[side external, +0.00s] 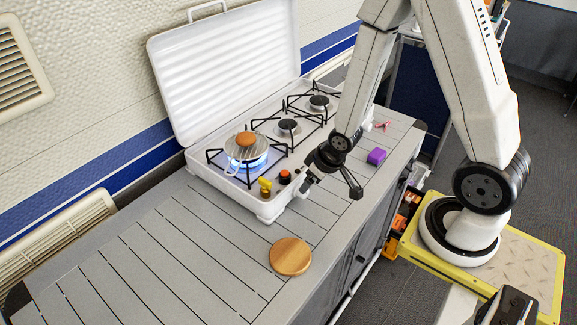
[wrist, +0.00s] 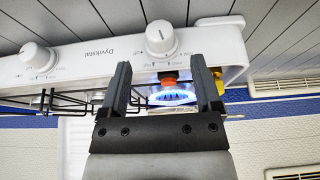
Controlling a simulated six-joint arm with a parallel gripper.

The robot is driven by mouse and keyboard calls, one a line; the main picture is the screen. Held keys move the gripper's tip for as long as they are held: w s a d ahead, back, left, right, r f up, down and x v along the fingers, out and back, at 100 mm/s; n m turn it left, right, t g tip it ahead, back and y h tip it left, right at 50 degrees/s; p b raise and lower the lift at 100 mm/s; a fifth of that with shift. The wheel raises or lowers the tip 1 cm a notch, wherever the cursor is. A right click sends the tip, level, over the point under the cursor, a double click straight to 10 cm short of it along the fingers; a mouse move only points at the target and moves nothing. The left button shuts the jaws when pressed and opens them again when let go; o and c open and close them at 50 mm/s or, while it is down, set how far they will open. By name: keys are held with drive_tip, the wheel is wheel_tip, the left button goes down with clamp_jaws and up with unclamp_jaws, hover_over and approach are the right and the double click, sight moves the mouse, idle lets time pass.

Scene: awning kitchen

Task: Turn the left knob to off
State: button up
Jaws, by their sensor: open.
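The white camping stove (side external: 228,185) stands on the counter with its lid raised. In the wrist view, the upside-down front panel carries a white knob (wrist: 160,38) nearest the flame, apparently the left knob, and another knob (wrist: 38,55) further left. My gripper (wrist: 162,72) is open and empty, its fingertips below the first knob and apart from it.
A yellow item (side external: 265,187) and an orange-topped item (side external: 285,177) stand by the stove's near front corner. A round wooden board (side external: 290,256) lies in front. A purple block (side external: 376,156) sits right of my gripper. The counter's near left is clear.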

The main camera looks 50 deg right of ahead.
drive_tip(key=shift+x, duration=2.85)
clamp_jaws()
